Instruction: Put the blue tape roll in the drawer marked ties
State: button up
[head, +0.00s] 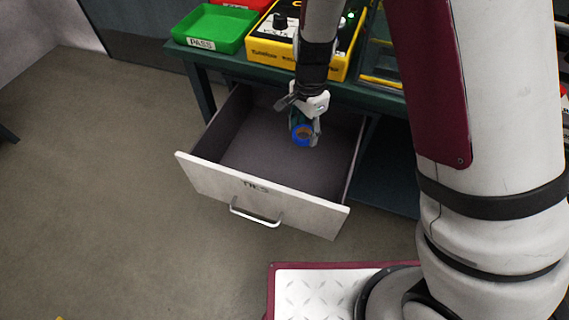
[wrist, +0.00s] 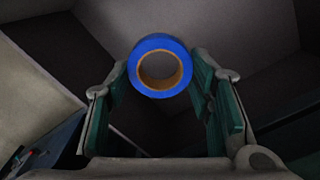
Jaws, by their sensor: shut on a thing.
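The blue tape roll (head: 302,135) is in my gripper (head: 305,128), over the open drawer in the head view. In the wrist view the roll (wrist: 160,66) sits between the tips of the green-padded fingers (wrist: 160,95), its round side and brown core facing the camera. The drawer marked TIES (head: 262,205) is pulled out below the green bench, with a white front and a bar handle. Its dark inside looks empty. The roll appears in or just above the drawer's opening; I cannot tell its exact height over the floor of the drawer.
On the green bench top (head: 277,80) stand a green tray marked PASS (head: 211,28), a red tray (head: 238,3) and a yellow instrument box (head: 271,50). The floor (head: 110,200) to the left of the drawer is clear.

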aim_at(278, 178)
jog(key=a+f+m+b, duration=0.2)
jog(key=f+b, duration=0.1)
jog(key=f, duration=0.3)
jog(key=a+f+m+b, duration=0.2)
jog(key=a+f+b, duration=0.1)
jog(key=f, duration=0.4)
jog(key=a+f+m+b, duration=0.2)
jog(key=f+b, duration=0.3)
jog(key=f, duration=0.2)
jog(key=shift+s+a+f, duration=0.2)
jog(key=shift+s+f, duration=0.05)
jog(key=shift+s, duration=0.15)
jog(key=shift+f+b, duration=0.2)
jog(key=shift+b, duration=0.1)
jog(key=o, duration=1)
jog(key=shift+o, duration=0.3)
jog(key=shift+r, duration=0.1)
notch_tip(278, 178, up, 12)
jog(key=p, duration=0.4)
jog(key=shift+r+p, duration=0.15)
jog(key=shift+p, duration=0.15)
jog(key=shift+r, duration=0.1)
